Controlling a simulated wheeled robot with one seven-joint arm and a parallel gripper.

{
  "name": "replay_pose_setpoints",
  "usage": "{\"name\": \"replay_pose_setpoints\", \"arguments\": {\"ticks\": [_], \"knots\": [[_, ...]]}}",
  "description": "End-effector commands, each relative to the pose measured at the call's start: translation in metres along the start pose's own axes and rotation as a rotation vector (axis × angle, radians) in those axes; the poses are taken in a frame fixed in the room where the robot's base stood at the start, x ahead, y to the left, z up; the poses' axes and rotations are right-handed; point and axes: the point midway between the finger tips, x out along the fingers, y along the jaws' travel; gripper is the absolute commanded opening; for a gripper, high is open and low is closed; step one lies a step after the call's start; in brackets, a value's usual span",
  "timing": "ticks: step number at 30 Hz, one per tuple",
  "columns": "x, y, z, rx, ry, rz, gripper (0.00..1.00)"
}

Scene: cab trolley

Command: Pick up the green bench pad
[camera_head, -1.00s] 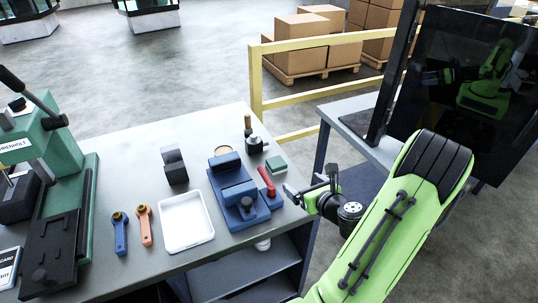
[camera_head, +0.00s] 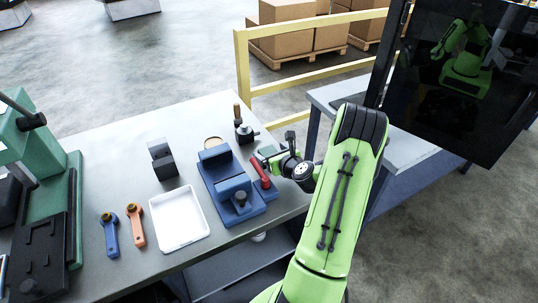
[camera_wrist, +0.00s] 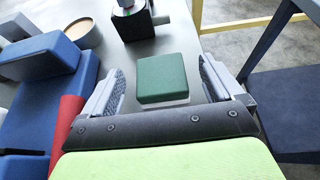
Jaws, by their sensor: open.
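The green bench pad (camera_wrist: 162,77) is a small green square block lying on the grey bench top, near its right edge. In the wrist view it sits between and just beyond the two fingertips of my gripper (camera_wrist: 162,88), with a gap on either side. My gripper is open and empty. In the head view my gripper (camera_head: 270,158) is over the bench's right end, beside the red handle, and mostly hides the pad.
A blue vise (camera_head: 222,180) with a red handle (camera_head: 260,172) stands close to the left of my gripper. A dark block with a wooden-handled tool (camera_head: 243,130) stands behind the pad. A white tray (camera_head: 179,219) lies farther left. A yellow railing (camera_head: 243,75) runs behind.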

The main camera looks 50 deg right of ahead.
Motion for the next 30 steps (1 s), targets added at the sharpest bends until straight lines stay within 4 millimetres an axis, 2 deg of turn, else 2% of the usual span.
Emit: {"name": "replay_pose_setpoints", "arguments": {"ticks": [3,5,12,23,30], "knots": [[0.022,0.001,0.000,-0.003,-0.001,0.003,0.94],[0.029,0.001,0.000,-0.002,-0.001,0.003,0.94],[0.031,0.000,0.000,0.000,0.000,0.001,0.92],[0.031,0.000,0.000,0.000,0.000,0.001,0.37],[0.029,0.000,0.004,-0.001,-0.002,0.001,0.37]]}}
